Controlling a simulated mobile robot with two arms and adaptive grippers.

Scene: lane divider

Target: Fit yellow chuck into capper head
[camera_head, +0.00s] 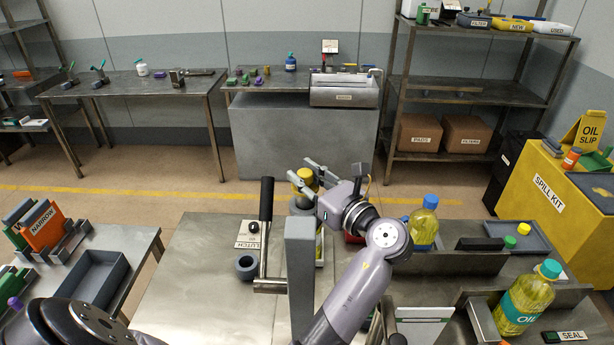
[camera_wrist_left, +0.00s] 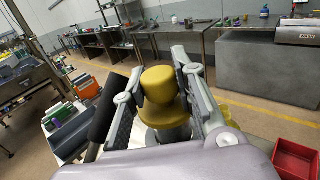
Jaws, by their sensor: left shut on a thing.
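The yellow chuck (camera_head: 305,177) is between the fingers of my left gripper (camera_head: 316,176), above the work table in the head view. In the left wrist view the chuck (camera_wrist_left: 158,86) has a rounded top and a wider yellow flange. My left gripper (camera_wrist_left: 158,98) is shut on it from both sides. A grey round part (camera_wrist_left: 172,134) shows directly below the flange; I cannot tell whether they touch. The capper's grey column (camera_head: 300,262) stands in front of it, beside a black-handled lever (camera_head: 267,200). The capper head is largely hidden. My right gripper is not in view.
Oil bottles (camera_head: 424,224) stand to the right. A red tray (camera_wrist_left: 296,158) shows in the left wrist view. The metal table's left part (camera_head: 190,280) is clear.

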